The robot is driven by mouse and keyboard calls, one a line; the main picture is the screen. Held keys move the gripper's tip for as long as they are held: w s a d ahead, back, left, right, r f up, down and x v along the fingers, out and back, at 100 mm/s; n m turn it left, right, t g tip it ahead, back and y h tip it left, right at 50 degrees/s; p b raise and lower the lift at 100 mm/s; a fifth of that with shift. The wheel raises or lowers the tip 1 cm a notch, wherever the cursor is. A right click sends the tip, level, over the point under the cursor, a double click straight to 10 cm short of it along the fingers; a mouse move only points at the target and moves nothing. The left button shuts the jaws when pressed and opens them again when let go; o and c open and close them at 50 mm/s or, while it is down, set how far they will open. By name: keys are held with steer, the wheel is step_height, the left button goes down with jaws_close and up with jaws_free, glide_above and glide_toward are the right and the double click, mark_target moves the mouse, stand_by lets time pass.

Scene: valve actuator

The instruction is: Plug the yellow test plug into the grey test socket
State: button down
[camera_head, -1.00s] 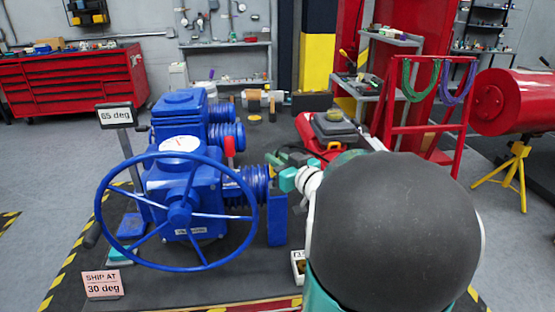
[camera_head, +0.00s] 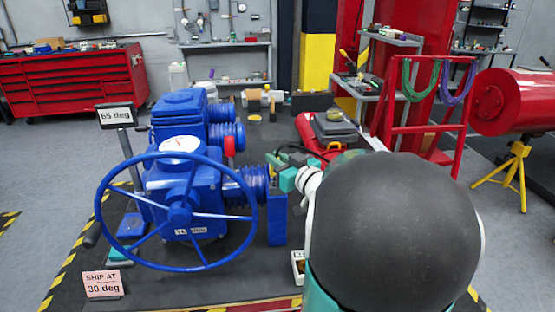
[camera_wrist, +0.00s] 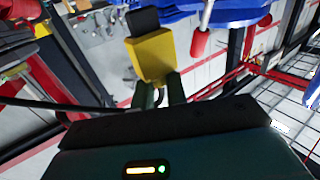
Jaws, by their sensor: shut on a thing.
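In the wrist view a yellow plug (camera_wrist: 152,56) sits between the two dark fingers of my gripper (camera_wrist: 158,88), which is shut on it. A black block (camera_wrist: 143,20) lies directly beyond the plug's far end; I cannot tell whether it is part of the plug. In the head view my teal gripper (camera_head: 287,179) is beside the right end of the blue valve actuator (camera_head: 180,190). There the plug is not clearly seen, and my dark arm joint covers much of the area to the right. I cannot make out the grey test socket in either view.
A blue handwheel (camera_head: 180,215) stands in front of the actuator, with a red-tipped lever (camera_head: 229,147) behind it. The lever's red end also shows in the wrist view (camera_wrist: 200,43). A small open box (camera_head: 298,268) and a "SHIP AT 30 deg" sign (camera_head: 103,284) stand at the front.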

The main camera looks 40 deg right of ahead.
steer(key=shift+f, duration=1.45)
steer(key=c, duration=1.3)
jaws_free()
steer(key=s, duration=0.9)
steer(key=s+a, duration=0.1)
steer(key=s, duration=0.3)
steer(key=shift+s+a, duration=0.1)
steer(key=shift+s, duration=0.3)
steer(key=shift+s, duration=0.1)
